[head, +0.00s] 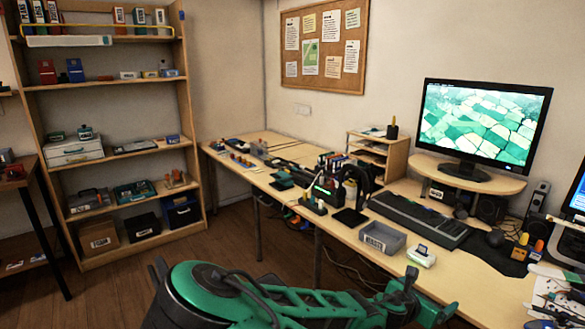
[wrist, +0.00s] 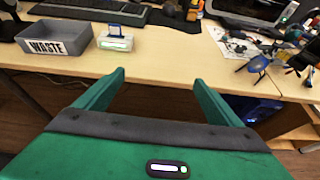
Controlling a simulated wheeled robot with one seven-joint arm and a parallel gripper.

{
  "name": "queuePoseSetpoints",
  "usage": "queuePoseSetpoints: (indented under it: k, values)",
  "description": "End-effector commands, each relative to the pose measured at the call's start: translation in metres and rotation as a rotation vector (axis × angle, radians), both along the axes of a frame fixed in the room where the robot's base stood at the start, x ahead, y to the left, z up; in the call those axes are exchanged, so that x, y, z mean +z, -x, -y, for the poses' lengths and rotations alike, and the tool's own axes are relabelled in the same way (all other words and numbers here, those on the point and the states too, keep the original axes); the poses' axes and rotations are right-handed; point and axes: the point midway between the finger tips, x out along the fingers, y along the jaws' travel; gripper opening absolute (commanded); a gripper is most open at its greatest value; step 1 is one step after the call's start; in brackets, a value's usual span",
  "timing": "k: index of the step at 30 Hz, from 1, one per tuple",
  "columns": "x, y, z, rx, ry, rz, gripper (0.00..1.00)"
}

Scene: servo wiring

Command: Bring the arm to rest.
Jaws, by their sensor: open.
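My green arm stretches from the bottom middle of the head view to the right, along the front of the desk. Its end, my gripper (head: 430,308), is low in the head view near the desk's front edge. In the wrist view my gripper (wrist: 159,80) shows two green fingers spread wide apart with nothing between them. The fingertips overlap the desk's front edge in that picture. No object touches the fingers.
The desk (head: 345,237) carries a grey WASTE bin (head: 382,237), a white device with a blue part (head: 422,257), a keyboard (head: 420,218) and a monitor (head: 482,122). Papers and tools (wrist: 262,50) lie at the right. Shelves (head: 110,85) stand at left; floor between is clear.

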Motion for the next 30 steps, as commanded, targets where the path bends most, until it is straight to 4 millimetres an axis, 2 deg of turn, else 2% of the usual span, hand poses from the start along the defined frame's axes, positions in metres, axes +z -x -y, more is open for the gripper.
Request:
queuePoseSetpoints:
  k: [11,17,24,30]
  values:
    - [-0.021,0.034,0.033,-0.238,-0.184,0.038,0.89]
    - [-0.034,0.063,0.048,-0.424,-0.318,0.075,0.89]
    - [-0.045,0.111,0.059,-0.775,-0.547,0.160,0.89]
    - [-0.040,0.144,0.056,-1.063,-0.716,0.247,0.89]
